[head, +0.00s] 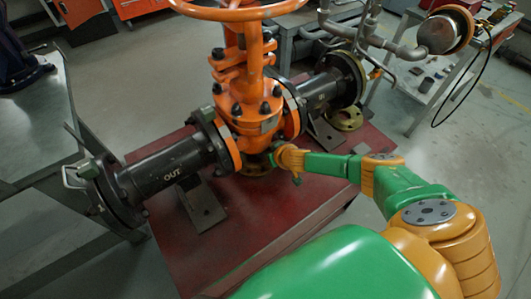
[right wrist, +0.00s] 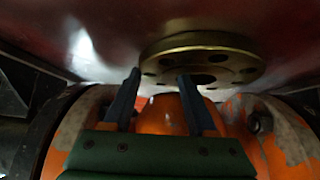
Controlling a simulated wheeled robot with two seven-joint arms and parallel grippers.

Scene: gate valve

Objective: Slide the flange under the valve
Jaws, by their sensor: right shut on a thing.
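The orange gate valve (head: 250,112) stands between two dark pipes over the red table. A brass flange (head: 257,168) with bolt holes lies under the valve body, partly hidden by it in the head view. The flange also shows in the right wrist view (right wrist: 222,50), flat against the red surface. My right gripper (right wrist: 158,77) is shut on the flange's rim, one finger outside the edge and the other near the central opening. In the head view, my right gripper (head: 271,160) reaches in from the right, low beside the valve. My left gripper is out of view.
The left pipe marked OUT (head: 165,172) and the right pipe (head: 322,92) flank the valve. A second brass flange (head: 345,119) lies at the table's back right. The red table (head: 262,215) is clear in front. A grey bench (head: 40,120) stands at left.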

